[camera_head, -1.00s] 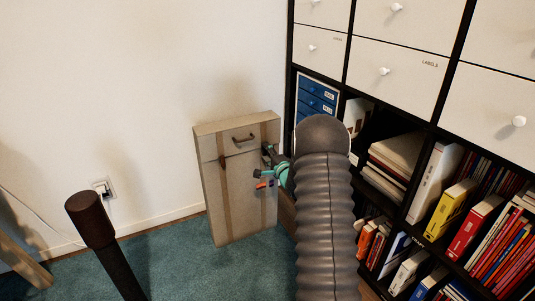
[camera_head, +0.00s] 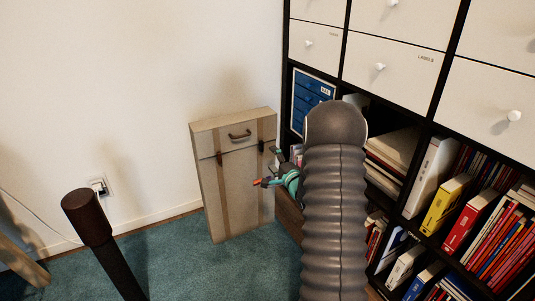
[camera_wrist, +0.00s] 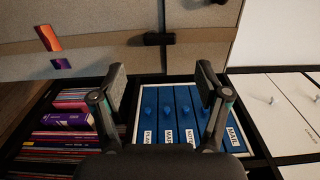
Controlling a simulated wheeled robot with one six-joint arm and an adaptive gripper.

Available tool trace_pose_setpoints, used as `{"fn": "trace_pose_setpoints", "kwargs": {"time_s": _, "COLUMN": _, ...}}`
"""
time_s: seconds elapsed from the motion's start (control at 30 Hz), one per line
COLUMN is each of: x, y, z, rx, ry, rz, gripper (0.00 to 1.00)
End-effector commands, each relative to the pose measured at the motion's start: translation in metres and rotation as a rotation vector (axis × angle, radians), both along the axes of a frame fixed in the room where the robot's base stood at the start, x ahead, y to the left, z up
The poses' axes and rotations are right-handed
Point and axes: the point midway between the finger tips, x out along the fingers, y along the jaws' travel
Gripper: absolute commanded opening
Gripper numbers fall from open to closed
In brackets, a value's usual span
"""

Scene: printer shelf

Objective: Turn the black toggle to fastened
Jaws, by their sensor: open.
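The pale case (camera_head: 238,200) stands against the wall with a seam near its top. The black toggle (camera_head: 261,146) is on its right strap. In the wrist view the toggle (camera_wrist: 152,39) is a short dark bar lying along the strap at the seam. A second, brown toggle (camera_head: 219,158) is on the left strap. My gripper (camera_head: 272,167) is beside the case's right edge, close to the black toggle. In the wrist view its fingers (camera_wrist: 160,78) are spread, with nothing between them, and the toggle is beyond the tips, apart from them in the picture.
A dark shelf (camera_head: 430,128) with books and white drawers stands close on the right. Blue labelled drawers (camera_wrist: 180,112) sit behind my fingers. A small orange and purple piece (camera_wrist: 47,38) shows in front of the case.

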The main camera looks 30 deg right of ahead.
Motion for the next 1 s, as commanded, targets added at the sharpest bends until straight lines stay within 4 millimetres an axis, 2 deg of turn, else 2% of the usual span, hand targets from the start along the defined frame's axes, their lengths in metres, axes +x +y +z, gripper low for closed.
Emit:
{"fn": "trace_pose_setpoints", "kwargs": {"time_s": 0.1, "x": -0.020, "y": -0.001, "z": 0.000, "rx": 0.000, "ry": 0.001, "rz": -0.002, "gripper": 0.75}}
{"fn": "trace_pose_setpoints", "kwargs": {"time_s": 0.3, "x": -0.038, "y": -0.001, "z": 0.000, "rx": 0.000, "ry": 0.000, "rz": -0.001, "gripper": 0.75}}
{"fn": "trace_pose_setpoints", "kwargs": {"time_s": 1.0, "x": -0.041, "y": -0.001, "z": -0.001, "rx": -0.038, "ry": 0.001, "rz": -0.001, "gripper": 0.75}}
